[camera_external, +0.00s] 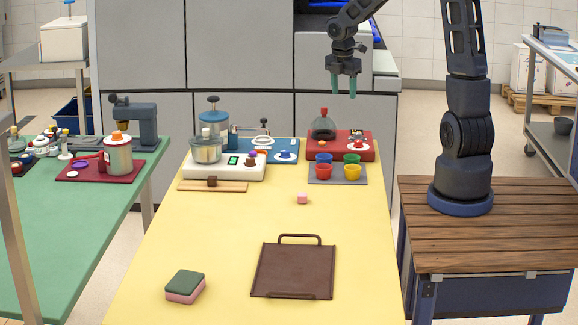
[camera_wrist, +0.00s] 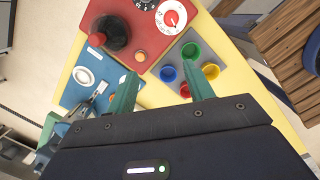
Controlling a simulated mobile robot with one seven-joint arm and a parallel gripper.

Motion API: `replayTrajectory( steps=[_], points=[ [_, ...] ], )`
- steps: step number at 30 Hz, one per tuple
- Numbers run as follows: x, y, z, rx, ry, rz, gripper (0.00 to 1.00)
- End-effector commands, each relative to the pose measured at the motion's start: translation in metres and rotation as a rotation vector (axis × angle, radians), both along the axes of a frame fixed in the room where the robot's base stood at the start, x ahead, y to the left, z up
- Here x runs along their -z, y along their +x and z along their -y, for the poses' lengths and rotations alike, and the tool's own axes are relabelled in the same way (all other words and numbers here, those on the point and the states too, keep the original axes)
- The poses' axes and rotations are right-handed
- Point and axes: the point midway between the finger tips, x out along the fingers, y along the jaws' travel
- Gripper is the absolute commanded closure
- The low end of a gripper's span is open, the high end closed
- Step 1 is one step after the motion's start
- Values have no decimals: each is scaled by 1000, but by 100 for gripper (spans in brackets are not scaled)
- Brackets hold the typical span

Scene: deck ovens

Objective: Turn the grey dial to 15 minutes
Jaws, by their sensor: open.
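A dark grey dial with pale marks (camera_wrist: 147,3) sits on the red unit (camera_wrist: 128,58), cut off by the top edge of the wrist view. Next to it is a white dial with a red centre (camera_wrist: 171,18), which also shows in the external view (camera_external: 358,146). I cannot read the grey dial's setting. The red unit (camera_external: 345,152) stands at the far right of the yellow table.
A dark dome with a red knob (camera_external: 323,126) is on the red unit. A grey tray (camera_external: 338,181) with several coloured cups lies in front. A blue board (camera_external: 270,157) and white appliance (camera_external: 225,172) stand left. The table's middle is mostly clear.

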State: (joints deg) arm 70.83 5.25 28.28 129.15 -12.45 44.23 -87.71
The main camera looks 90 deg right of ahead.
Motion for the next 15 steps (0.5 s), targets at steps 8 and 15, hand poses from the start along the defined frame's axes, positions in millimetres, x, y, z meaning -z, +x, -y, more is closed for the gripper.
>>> replayTrajectory(
  steps=[8, 15],
  points=[
    [41, -30, 65, -136, 77, 1, 48],
    [62, -50, 97, -221, 110, 21, 48]
  ],
)
